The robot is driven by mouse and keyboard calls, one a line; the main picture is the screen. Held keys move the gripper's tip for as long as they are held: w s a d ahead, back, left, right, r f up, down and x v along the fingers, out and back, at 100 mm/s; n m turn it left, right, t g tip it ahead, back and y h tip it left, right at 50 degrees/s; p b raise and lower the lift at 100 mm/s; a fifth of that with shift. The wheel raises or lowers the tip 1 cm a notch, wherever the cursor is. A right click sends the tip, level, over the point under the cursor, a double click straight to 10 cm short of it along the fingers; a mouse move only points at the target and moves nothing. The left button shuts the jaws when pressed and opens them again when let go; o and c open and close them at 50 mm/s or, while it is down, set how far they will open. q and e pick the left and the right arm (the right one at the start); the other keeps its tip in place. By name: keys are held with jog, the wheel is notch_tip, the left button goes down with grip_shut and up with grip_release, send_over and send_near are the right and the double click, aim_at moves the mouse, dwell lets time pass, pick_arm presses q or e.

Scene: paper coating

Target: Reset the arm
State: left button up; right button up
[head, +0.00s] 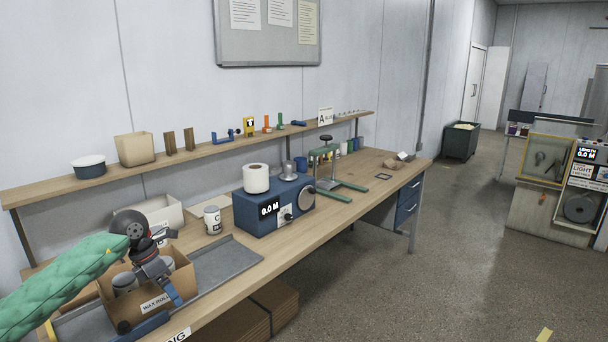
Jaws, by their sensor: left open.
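My left arm in a green sleeve comes in from the left edge. My left gripper (172,290) hangs over the front of a cardboard box (188,277) marked with a "WAX ROLL" label; its fingers are apart and I see nothing held between them. Grey cylinders (124,283) stand inside the box, partly hidden by my wrist. The box sits on a grey tray (225,265) at the near end of the workbench. My right gripper is not in view.
A shelf (200,152) runs along the wall. The floor on the right is mostly clear.

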pick_arm(q)
jog(key=s+d+f+n+t+h, duration=0.15)
jog(key=d+n+t+h, duration=0.45)
jog(key=d, duration=0.6)
jog(key=d+f+n+t+h, duration=0.2)
jog(key=d+f+n+h, duration=0.15)
jog(key=d+h, duration=0.6)
jog(key=s+a+f+n+t+y, duration=0.25)
jog(key=f+n+y, duration=0.35)
jog(key=f+n, duration=0.3)
jog(key=s+a+f+n+t+y, duration=0.15)
jog(key=s+f+n+y, duration=0.25)
jog(key=f+n+y, duration=0.4)
jog(key=s+a+f+n+t+y, duration=0.1)
jog(key=s+a+f+n+y, duration=0.3)
jog(key=f+n, duration=0.7)
jog(key=s+d+f+n+g, duration=0.1)
jog(key=s+f+g, duration=0.3)
jog(key=s, duration=0.5)
jog(key=s+d+f+n+g, duration=0.2)
jog(key=s+f+g, duration=0.2)
jog(key=s+f, duration=0.3)
jog(key=s+d+f+n+g, duration=0.2)
jog(key=s+f+g, duration=0.2)
jog(key=s, duration=0.9)
jog(key=shift+d+f+n, duration=0.2)
jog(key=shift+f+n, duration=0.15)
jog(key=shift+f, duration=0.45)
